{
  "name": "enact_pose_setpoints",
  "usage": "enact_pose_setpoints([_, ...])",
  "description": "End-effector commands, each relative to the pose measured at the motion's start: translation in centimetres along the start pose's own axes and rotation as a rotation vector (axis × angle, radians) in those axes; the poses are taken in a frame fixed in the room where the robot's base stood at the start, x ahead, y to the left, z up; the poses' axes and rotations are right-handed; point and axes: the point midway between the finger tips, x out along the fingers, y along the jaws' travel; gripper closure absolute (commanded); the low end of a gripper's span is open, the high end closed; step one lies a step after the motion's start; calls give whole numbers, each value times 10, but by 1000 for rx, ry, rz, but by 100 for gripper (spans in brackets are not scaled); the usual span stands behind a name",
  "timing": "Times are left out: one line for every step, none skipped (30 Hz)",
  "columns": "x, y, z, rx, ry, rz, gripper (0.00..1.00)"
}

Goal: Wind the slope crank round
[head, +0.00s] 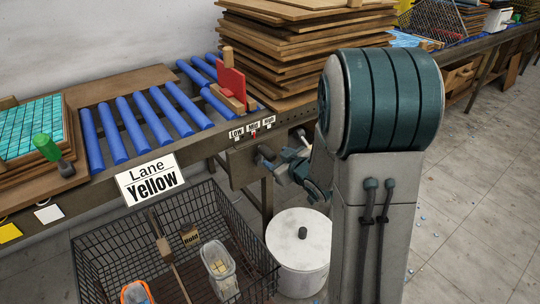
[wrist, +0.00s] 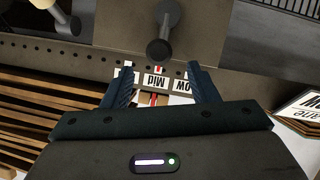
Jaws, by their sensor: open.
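The slope crank (head: 265,153) is a dark grey handle on the metal side plate of the roller lane, below the Low, Mid and High labels. In the wrist view the crank (wrist: 160,48) shows as a grey arm with a round dark end, just beyond the gap between my fingertips and not gripped. My gripper (wrist: 161,74) is open and empty, its two dark fingers apart. In the head view my arm partly hides it, beside the crank. The label strip (head: 253,132) has a small red mark near Mid; in the wrist view it appears upside down.
A wire basket (head: 95,245) with containers stands below the lane, beside a white lidded drum (head: 300,250). Stacked boards (head: 275,45) rise behind the labels. A red block (head: 231,82) sits at the end of the blue rollers (head: 135,125). Floor at right is mostly clear.

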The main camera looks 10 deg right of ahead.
Motion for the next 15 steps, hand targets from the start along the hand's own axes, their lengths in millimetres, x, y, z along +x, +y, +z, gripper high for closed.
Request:
enact_pose_setpoints([12, -1, 2, -1, -1, -3, 46])
enact_pose_setpoints([17, -1, 2, -1, -1, -2, 46])
enact_pose_setpoints([24, -1, 2, 0, 0, -2, 46])
enact_pose_setpoints([28, -1, 2, 0, 0, -2, 46])
enact_pose_setpoints([33, -1, 2, 0, 0, -2, 46])
enact_pose_setpoints([38, -1, 1, 0, 0, -1, 46])
enact_pose_setpoints([41, -1, 2, 0, -1, -1, 46])
enact_pose_setpoints([44, 0, 2, 0, -1, -1, 46])
enact_pose_setpoints([48, 0, 1, 0, 0, 0, 46])
enact_pose_setpoints([50, 0, 1, 0, 0, 0, 46])
enact_pose_setpoints([52, 0, 1, 1, -1, 0, 46])
enact_pose_setpoints([53, 0, 1, 1, -1, 0, 46])
enact_pose_setpoints([54, 0, 1, 1, -1, 0, 46])
enact_pose_setpoints([55, 0, 0, 1, -1, 0, 46])
enact_pose_setpoints([56, 0, 0, 1, 0, 0, 46])
